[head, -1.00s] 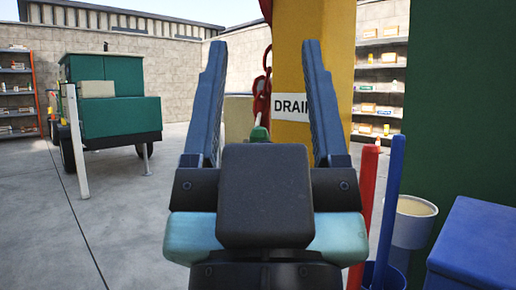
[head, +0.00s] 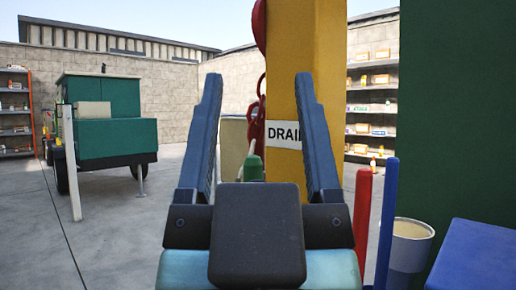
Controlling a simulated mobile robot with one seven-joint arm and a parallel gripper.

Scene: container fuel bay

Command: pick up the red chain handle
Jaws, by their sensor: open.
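A red chain (head: 257,125) hangs down the left side of the yellow post, below a rounded red part (head: 259,25) at the top of the picture. I cannot tell which part is the handle. My gripper (head: 258,80) is open and empty, its two blue-grey fingers pointing up and forward. The chain shows between the fingers, beyond them and apart from them as far as I can see. A small green piece (head: 253,168) shows low between the fingers, near the chain's lower end. My gripper's dark body hides what is below it.
The yellow post (head: 322,60) carries a white "DRAIN" sign (head: 283,134). Right are red (head: 362,215) and blue (head: 387,220) poles, a pale bucket (head: 408,250), a blue box (head: 475,255) and a green wall (head: 460,110). A green trailer (head: 115,135) stands left; the floor between is clear.

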